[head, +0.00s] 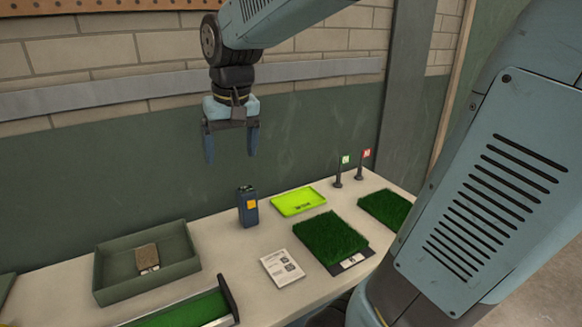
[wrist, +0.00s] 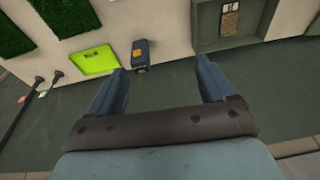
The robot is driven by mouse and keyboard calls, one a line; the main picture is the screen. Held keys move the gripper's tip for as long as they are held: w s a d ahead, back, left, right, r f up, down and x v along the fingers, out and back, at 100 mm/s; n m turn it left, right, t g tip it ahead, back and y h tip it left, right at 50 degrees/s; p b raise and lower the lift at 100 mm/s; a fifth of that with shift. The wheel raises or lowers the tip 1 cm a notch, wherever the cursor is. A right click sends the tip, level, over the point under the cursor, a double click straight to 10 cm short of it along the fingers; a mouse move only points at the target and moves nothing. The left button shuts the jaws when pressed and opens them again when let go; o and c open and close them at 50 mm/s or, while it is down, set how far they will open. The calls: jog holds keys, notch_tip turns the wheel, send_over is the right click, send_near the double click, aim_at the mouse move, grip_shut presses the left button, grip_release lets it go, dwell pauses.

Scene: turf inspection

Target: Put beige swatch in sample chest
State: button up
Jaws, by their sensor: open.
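The beige swatch (head: 148,258) lies inside an open grey-green box (head: 102,277), which appears to be the sample chest, at the left of the table. The swatch also shows in the wrist view (wrist: 230,22) at the top right, inside the same box (wrist: 204,34). It is brownish-beige with a pale label at one end. My gripper (head: 231,158) is open and empty, high above the back of the table and to the right of the box. Its two blue fingers (wrist: 158,82) show apart in the wrist view, with nothing between them.
A dark blue device (head: 247,212) stands mid-table. A lime tray (head: 300,203), green turf squares (head: 330,238), small flag stands (head: 339,178) and a white card (head: 282,267) are to its right. A long turf-lined tray (head: 190,312) is at the front. A wall stands behind the table.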

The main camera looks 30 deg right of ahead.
jog(key=s+d+t, duration=0.3)
jog(key=s+d, duration=0.4)
jog(key=s, duration=0.5)
jog(key=shift+d+f+h, duration=0.15)
jog(key=shift+f+h, duration=0.15)
jog(key=shift+f, duration=0.1)
jog(key=shift+c, duration=0.5)
